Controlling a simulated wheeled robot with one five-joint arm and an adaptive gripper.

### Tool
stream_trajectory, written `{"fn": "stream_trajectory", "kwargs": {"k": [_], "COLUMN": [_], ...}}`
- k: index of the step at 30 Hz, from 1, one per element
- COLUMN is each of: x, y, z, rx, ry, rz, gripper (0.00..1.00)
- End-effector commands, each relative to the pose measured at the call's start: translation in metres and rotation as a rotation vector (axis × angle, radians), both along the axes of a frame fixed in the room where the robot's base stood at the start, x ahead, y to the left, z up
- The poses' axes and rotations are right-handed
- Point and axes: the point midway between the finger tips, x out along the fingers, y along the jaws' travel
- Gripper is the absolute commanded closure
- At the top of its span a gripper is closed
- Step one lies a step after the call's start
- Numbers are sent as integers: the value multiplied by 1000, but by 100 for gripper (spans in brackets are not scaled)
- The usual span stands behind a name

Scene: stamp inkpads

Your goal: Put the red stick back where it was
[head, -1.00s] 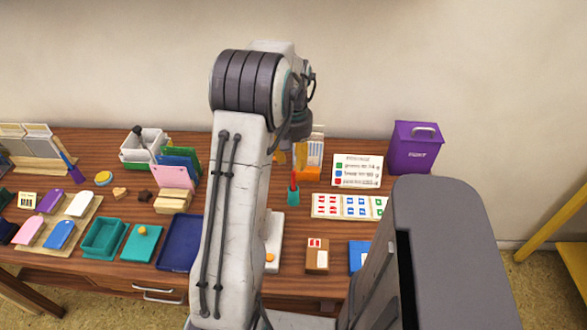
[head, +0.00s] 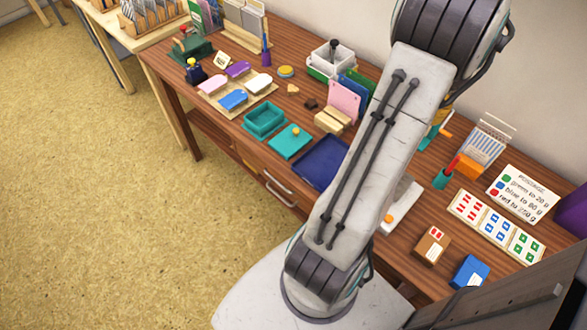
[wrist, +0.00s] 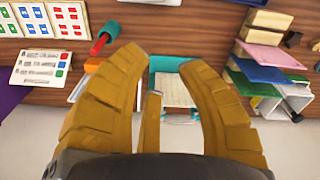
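The red stick (head: 453,164) stands, slightly tilted, in a small teal cup (head: 440,180) toward the back of the table, right of my arm. In the wrist view the red stick (wrist: 97,47) and teal cup (wrist: 110,30) show at the upper left, outside my fingers and apart from them. My gripper (wrist: 166,62) has its tan fingers spread with a gap between the tips, and it holds nothing that I can see. In the head view my arm hides most of the gripper.
A stamp sheet (head: 497,226), brown box (head: 432,244) and blue box (head: 470,271) lie in front. A teal-topped gridded thing (wrist: 175,88) shows between my fingers.

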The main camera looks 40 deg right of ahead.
Motion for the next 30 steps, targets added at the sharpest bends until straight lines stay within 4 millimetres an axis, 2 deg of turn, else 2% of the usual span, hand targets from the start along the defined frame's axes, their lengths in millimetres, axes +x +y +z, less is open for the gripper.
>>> {"fn": "stream_trajectory", "kwargs": {"k": [1, 3, 6, 9, 12, 16, 21, 25, 30], "x": [31, 64, 104, 131, 147, 153, 139, 123, 107], "y": [21, 51, 99, 151, 204, 270, 339, 374, 400], "z": [11, 22, 35, 44, 50, 54, 50, 44, 38], "rx": [-16, -33, -58, -78, -97, -117, -131, -134, -135], "ry": [-4, -12, -27, -45, -68, -103, -151, -183, -212], "rz": [73, 161, 287, 413, 539, 701, 889, 1004, 1100], "gripper": [66, 66, 66, 66, 66, 66, 66, 66, 66]}}
